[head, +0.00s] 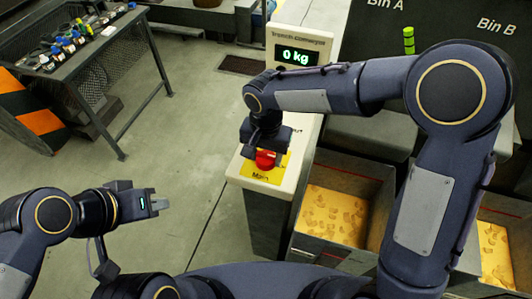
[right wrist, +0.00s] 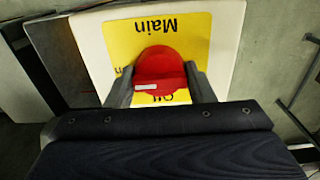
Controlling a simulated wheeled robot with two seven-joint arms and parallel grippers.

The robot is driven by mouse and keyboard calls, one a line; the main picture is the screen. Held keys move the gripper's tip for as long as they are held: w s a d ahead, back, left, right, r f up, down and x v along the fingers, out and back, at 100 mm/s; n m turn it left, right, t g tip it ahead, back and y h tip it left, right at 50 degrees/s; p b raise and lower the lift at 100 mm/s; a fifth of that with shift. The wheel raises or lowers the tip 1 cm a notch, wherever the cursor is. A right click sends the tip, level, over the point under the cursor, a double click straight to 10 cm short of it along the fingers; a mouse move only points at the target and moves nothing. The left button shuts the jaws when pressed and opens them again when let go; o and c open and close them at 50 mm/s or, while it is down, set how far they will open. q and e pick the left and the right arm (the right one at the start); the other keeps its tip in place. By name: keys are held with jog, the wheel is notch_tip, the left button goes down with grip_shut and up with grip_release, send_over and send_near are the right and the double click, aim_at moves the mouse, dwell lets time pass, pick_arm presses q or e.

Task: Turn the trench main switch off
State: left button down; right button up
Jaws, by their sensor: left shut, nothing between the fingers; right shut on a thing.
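The trench main switch is a red rotary knob (head: 265,160) on a yellow label plate (head: 254,177) marked "Main", on top of a pale pedestal (head: 236,172). In the right wrist view the knob (right wrist: 160,66) has a white mark on its lower left edge. The label (right wrist: 190,35) reads upside down there, with "Off" partly hidden below the knob. My right gripper (right wrist: 161,88) is shut on the knob, one finger on each side. In the head view it comes down from above. My left gripper (head: 160,204) is shut and empty, well left of the pedestal.
A display (head: 297,56) reading "0 kg" stands behind the switch. Open bins with yellowish pieces (head: 335,215) lie right of the pedestal. A dark table (head: 70,62) with small fittings stands at the far left, near an orange-black striped barrier (head: 40,121). The floor between is clear.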

jog(key=shift+n, duration=0.4)
jog(key=shift+c, duration=0.2)
jog(key=n, duration=0.4)
jog(key=shift+b, duration=0.4)
jog(key=n, duration=0.4)
jog(key=shift+n, duration=0.3)
jog(key=n, duration=0.8)
jog(key=shift+n, duration=0.4)
jog(key=o, duration=1)
jog(key=shift+c, duration=0.2)
